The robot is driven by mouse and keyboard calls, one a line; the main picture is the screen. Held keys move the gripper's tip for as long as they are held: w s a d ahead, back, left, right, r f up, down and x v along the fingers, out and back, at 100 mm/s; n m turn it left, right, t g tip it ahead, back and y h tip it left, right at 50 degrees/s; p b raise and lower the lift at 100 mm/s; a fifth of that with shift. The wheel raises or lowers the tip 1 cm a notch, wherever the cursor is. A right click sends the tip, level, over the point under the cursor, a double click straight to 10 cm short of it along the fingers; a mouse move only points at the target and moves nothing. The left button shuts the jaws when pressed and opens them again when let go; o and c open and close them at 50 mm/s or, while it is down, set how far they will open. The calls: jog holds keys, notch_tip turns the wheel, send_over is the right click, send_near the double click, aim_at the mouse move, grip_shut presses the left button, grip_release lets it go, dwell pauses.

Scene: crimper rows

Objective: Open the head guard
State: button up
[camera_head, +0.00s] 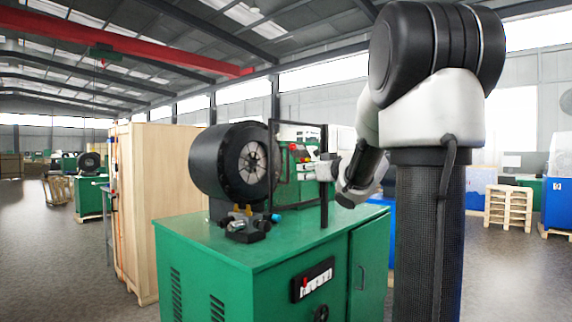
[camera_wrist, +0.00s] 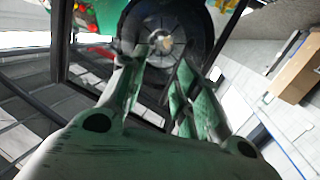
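The head guard (camera_head: 324,140) is a thin black frame in front of the crimper head, standing upright on the green cabinet. Its dark bars also show in the wrist view (camera_wrist: 60,40). The crimper head (camera_head: 222,163) is a black drum with a ring of metal dies, seen face-on behind my fingers in the wrist view (camera_wrist: 165,30). My gripper (camera_head: 318,171) is beside the guard's right upright; I cannot tell whether it touches. In the wrist view, my gripper's fingers (camera_wrist: 163,60) stand apart with nothing visible between them.
The green cabinet (camera_head: 215,240) carries the crimper and has a control panel (camera_head: 313,279) on its front. A small black fitting with a blue end (camera_head: 248,226) sits on top. A tall wooden crate (camera_head: 160,170) stands close at left.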

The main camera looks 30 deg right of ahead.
notch_tip(320, 180, up, 2)
jog(key=a+y, duration=0.2)
jog(key=a, duration=0.1)
send_over(287, 179)
jog(key=shift+w+d+r+t, duration=0.1)
jog(key=shift+w+d+t, duration=0.15)
jog(key=shift+t, duration=0.15)
grip_shut()
